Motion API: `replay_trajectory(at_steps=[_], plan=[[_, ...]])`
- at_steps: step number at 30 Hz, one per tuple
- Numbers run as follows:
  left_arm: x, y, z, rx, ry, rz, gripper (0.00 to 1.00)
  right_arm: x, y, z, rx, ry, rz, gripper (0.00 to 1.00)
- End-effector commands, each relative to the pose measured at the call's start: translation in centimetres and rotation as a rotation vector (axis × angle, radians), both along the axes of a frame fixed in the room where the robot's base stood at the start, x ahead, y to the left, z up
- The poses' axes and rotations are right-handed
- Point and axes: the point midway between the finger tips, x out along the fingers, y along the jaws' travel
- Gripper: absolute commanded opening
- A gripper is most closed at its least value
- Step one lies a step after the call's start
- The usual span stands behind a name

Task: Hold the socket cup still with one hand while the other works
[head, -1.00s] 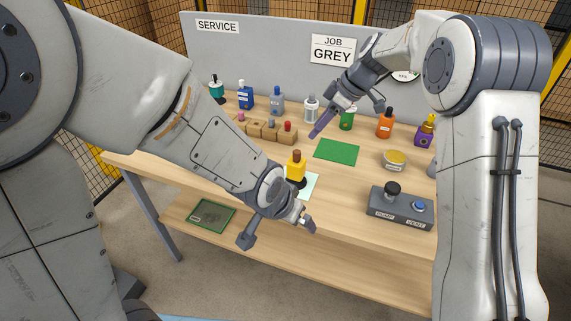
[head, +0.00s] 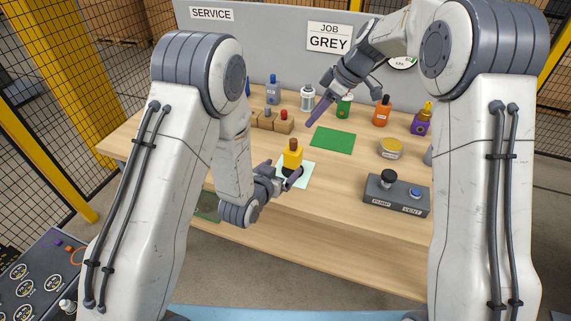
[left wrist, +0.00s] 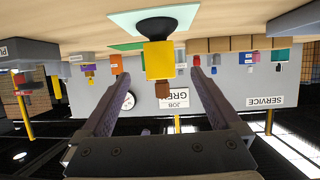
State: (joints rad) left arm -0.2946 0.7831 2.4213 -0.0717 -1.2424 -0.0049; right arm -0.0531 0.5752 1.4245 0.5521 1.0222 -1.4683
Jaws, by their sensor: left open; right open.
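A yellow block (head: 292,157) with a brown top stands on a black round cup-like base, upright on a pale mat (head: 304,171). I cannot tell for certain which part is the socket cup. In the left wrist view, which is upside down, the yellow block (left wrist: 159,62) and black base (left wrist: 157,27) show between the two finger lines. My left gripper (head: 283,173) is open right at the block, its fingers partly hiding the black base. Whether they touch is unclear. My right gripper (head: 347,102) is open and empty above the table's back part.
A green mat (head: 333,140) lies behind the pale one. Several bottles line the back, below a panel with a JOB GREY sign (head: 329,38). The table's front strip is clear.

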Motion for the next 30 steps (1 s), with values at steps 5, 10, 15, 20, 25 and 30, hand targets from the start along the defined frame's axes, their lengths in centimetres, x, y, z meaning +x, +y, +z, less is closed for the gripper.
replay_trajectory(at_steps=[5,10,15,20,25,30], plan=[[2.5,-1.0,-1.1,-0.001,-0.001,-0.001,0.97,0.0,0.0,0.0,0.000,0.000,0.000,0.50],[5.1,-2.0,-2.3,0.000,0.000,-0.001,0.97,0.0,0.0,0.0,0.000,0.000,0.000,0.50],[7.1,-2.8,-3.2,0.000,0.001,-0.001,0.97,0.0,0.0,0.0,0.000,0.000,0.000,0.50],[8.0,-3.2,-3.6,0.000,0.002,-0.001,0.97,0.0,0.0,0.0,0.000,0.000,0.000,0.50],[8.3,-3.3,-3.7,0.000,0.001,-0.001,0.97,0.0,0.0,0.0,0.000,0.000,0.000,0.50],[8.2,-3.2,-3.7,0.000,0.002,-0.001,0.86,0.0,0.0,0.0,0.000,0.000,0.000,0.50]])
